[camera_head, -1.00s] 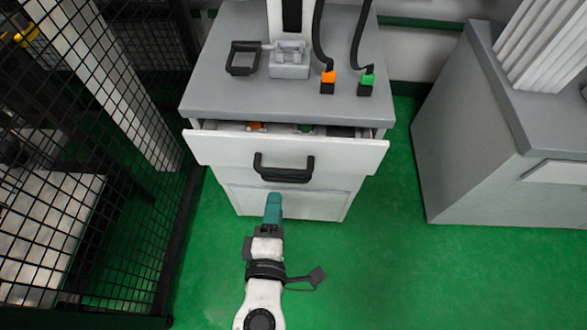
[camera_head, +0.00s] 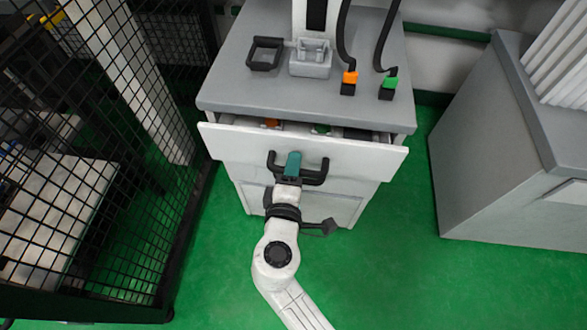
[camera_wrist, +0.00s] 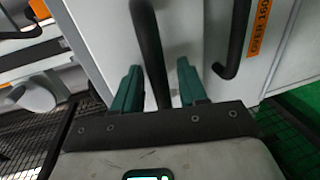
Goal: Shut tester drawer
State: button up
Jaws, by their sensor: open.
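The tester drawer (camera_head: 235,143) stands slightly open in the grey cabinet, its white front out from under the top. An orange and a green item show in the gap. Its black handle (camera_head: 316,178) is partly covered by my gripper (camera_head: 293,160) in the head view. In the wrist view the two teal fingers of my gripper (camera_wrist: 158,72) are apart, with the black handle bar (camera_wrist: 147,35) running between them. I cannot tell whether either finger touches the bar.
The cabinet top (camera_head: 240,92) carries a black frame (camera_head: 264,55), a grey block (camera_head: 310,62) and orange and green plugs on cables. A mesh fence (camera_head: 60,190) stands left, another grey cabinet (camera_head: 490,150) right. Green floor (camera_head: 400,270) is clear between. A second handle (camera_wrist: 236,40) shows in the wrist view.

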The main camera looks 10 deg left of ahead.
jog(key=shift+c, duration=0.4)
grip_shut()
jog(key=x, duration=0.2)
jog(key=b+x, duration=0.1)
jog(key=x, duration=0.1)
jog(key=shift+w+r, duration=0.15)
jog(key=shift+r, duration=0.25)
jog(key=shift+o, duration=0.4)
grip_release()
jog(key=p+v, duration=0.2)
jog(key=v, duration=0.8)
jog(key=shift+s, duration=0.35)
